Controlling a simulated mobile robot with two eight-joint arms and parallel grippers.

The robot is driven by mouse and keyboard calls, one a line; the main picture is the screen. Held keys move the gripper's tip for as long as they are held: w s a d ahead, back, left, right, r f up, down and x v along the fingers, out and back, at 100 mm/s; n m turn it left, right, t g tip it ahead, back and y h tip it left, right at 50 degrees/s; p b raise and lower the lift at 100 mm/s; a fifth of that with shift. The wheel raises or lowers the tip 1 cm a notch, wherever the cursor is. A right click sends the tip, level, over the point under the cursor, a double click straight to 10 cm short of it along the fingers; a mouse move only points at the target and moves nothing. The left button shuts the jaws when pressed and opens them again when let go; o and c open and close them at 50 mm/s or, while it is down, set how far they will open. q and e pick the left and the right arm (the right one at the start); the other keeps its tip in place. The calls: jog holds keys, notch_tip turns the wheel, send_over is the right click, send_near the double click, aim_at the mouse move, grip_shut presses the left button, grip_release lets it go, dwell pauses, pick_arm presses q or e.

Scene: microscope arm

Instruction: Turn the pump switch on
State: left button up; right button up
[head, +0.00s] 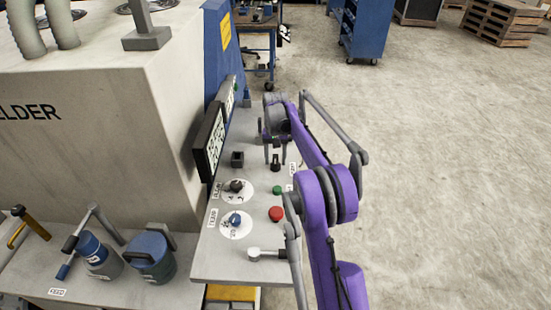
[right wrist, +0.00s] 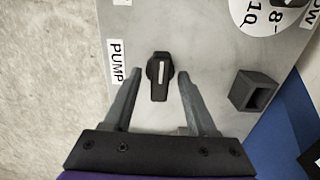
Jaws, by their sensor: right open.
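The pump switch (right wrist: 160,77) is a black rotary knob with a white line, on a grey panel beside a "PUMP" label (right wrist: 117,62). In the right wrist view its line runs nearly along the finger direction. My right gripper (right wrist: 158,86) is open, with one finger on each side of the knob and visible gaps between. In the head view the dark switch (head: 276,163) sits on the far part of the panel, just below my right gripper (head: 274,150). I cannot tell how high the fingertips are above the panel. My left gripper is not in view.
The panel (head: 206,262) also carries a red button (head: 276,214), a green button (head: 277,190), two dials (head: 237,191) (head: 236,223), a lever (head: 254,253) and a square black socket (head: 237,159). Dark displays (head: 210,142) stand along its left edge. Open floor lies to the right.

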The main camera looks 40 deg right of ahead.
aim_at(274, 160)
notch_tip(274, 160, up, 11)
jog(key=shift+p, duration=0.4)
jog(key=shift+f, duration=0.1)
dwell(0.4)
jog(key=s+a+r+n+t, duration=0.1)
jog(key=s+a+n, duration=0.1)
jog(key=s+a, duration=0.5)
jog(key=s+a+r+n+t, duration=0.2)
jog(key=s+a, duration=0.2)
jog(key=a, duration=0.7)
jog(key=s+a+f+n+t, duration=0.1)
jog(key=s+a+f, duration=0.2)
jog(key=s, duration=0.3)
jog(key=s+a+f+n+t, duration=0.1)
jog(key=s+a+f, duration=0.3)
jog(key=s, duration=0.1)
jog(key=s+a+f+n, duration=0.2)
jog(key=s+a+f, duration=0.1)
jog(key=s, duration=0.3)
jog(key=shift+s+a+f+t, duration=0.35)
jog(key=shift+a+f+t, duration=0.05)
jog(key=shift+f, duration=0.2)
